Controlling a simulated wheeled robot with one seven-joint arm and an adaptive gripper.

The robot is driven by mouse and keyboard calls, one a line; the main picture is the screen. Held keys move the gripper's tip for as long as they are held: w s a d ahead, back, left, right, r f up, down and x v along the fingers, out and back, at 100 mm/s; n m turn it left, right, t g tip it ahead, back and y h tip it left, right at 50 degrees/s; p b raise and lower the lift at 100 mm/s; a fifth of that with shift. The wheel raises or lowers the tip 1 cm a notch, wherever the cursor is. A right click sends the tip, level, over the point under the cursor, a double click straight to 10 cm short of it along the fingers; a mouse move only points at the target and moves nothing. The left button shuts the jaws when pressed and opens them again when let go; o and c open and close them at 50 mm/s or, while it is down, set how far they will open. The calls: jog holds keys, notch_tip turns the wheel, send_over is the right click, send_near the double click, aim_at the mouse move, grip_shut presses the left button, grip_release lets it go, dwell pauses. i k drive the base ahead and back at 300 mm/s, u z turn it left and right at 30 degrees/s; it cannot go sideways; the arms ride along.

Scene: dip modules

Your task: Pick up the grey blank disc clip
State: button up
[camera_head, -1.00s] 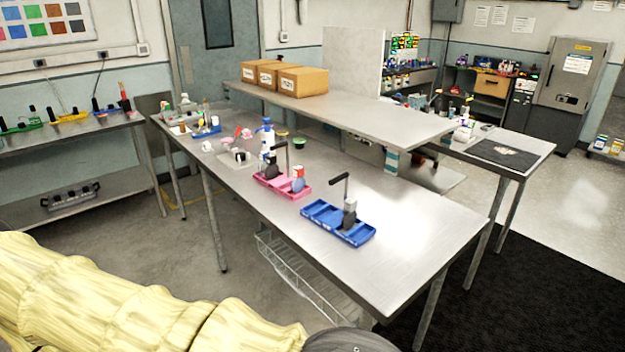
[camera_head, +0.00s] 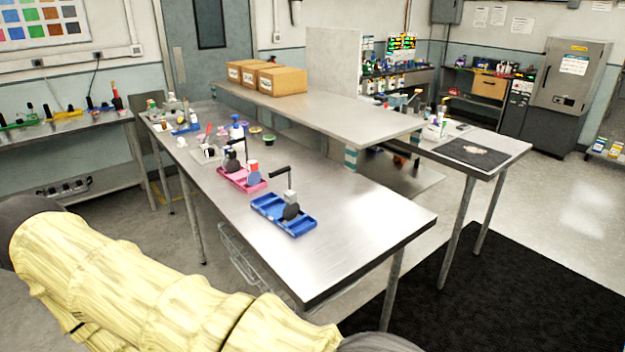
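Several small disc-shaped pieces stand in and around two trays on the long steel table (camera_head: 360,210). A dark grey disc (camera_head: 291,212) is in the blue tray (camera_head: 270,222), beside a black L-shaped handle (camera_head: 284,171). A blue-grey disc (camera_head: 253,179) is in the pink tray (camera_head: 232,178), and a darker round piece (camera_head: 232,165) is at that tray's far side. I cannot tell which of these is the grey blank disc clip. My gripper is out of view; only my yellow-covered arm shows in the foreground, apart from the trays.
A raised shelf (camera_head: 340,115) with cardboard boxes (camera_head: 280,81) runs along the table's back. Small bottles and cups crowd the table's far left end. The near right end is bare. A side table with a dark mat (camera_head: 473,153) stands right.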

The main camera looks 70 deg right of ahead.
aim_at(290, 212)
jog(key=z, duration=1.55)
